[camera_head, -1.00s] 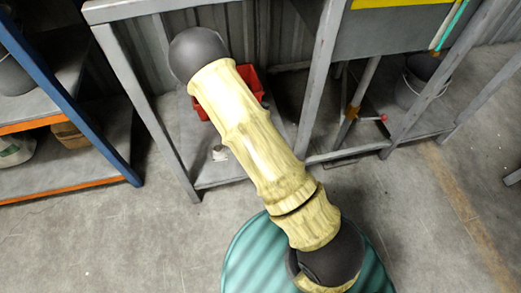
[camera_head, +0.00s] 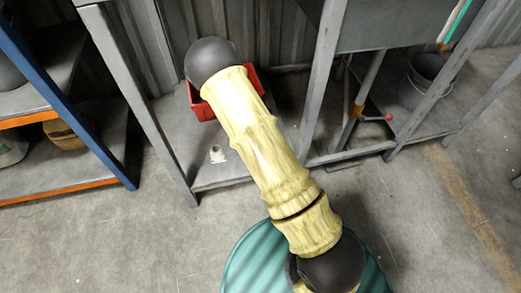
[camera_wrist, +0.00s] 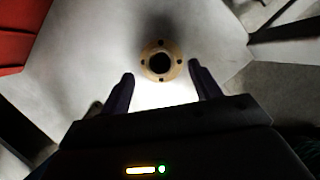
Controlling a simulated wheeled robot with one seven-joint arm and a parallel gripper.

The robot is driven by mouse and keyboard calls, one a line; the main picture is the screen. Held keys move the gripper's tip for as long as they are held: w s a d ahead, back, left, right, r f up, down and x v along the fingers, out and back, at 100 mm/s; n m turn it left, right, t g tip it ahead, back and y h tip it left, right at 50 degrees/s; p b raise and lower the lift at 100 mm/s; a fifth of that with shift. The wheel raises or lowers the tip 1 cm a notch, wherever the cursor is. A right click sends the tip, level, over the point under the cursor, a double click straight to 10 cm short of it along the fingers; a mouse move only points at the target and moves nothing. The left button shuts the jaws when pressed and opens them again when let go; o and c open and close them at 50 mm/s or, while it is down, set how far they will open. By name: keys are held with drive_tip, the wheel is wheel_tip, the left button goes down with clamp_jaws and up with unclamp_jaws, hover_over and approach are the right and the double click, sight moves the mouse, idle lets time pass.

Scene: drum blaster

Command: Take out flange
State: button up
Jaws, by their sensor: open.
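The flange is a round, tan ring (camera_wrist: 161,47) with a dark centre hole and small bolt holes around it. It lies flat on a light grey shelf surface (camera_wrist: 95,60) in the wrist view. A small whitish piece on the lower shelf in the head view (camera_head: 217,154) appears to be the same flange. My gripper (camera_wrist: 161,76) is open, with its two dark fingers to the left and right, slightly short of the flange. Nothing is between the fingers. In the head view my gripper is hidden behind my arm.
A red bin (camera_head: 203,104) stands on the lower shelf; its red side shows at upper left in the wrist view (camera_wrist: 18,35). Grey frame legs (camera_head: 160,120) flank the shelf opening. A bucket (camera_head: 424,80) stands at right. A blue-and-orange rack (camera_head: 70,110) is at left.

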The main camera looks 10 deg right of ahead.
drive_tip(key=b+x, duration=0.2)
drive_tip(key=x, duration=0.1)
drive_tip(key=shift+f, duration=0.15)
idle(0.4)
drive_tip(key=c, duration=1.3)
drive_tip(key=shift+c, duration=0.2)
wheel_tip(320, 180, up, 10)
drive_tip(key=p, duration=0.6)
drive_tip(key=shift+p, duration=0.35)
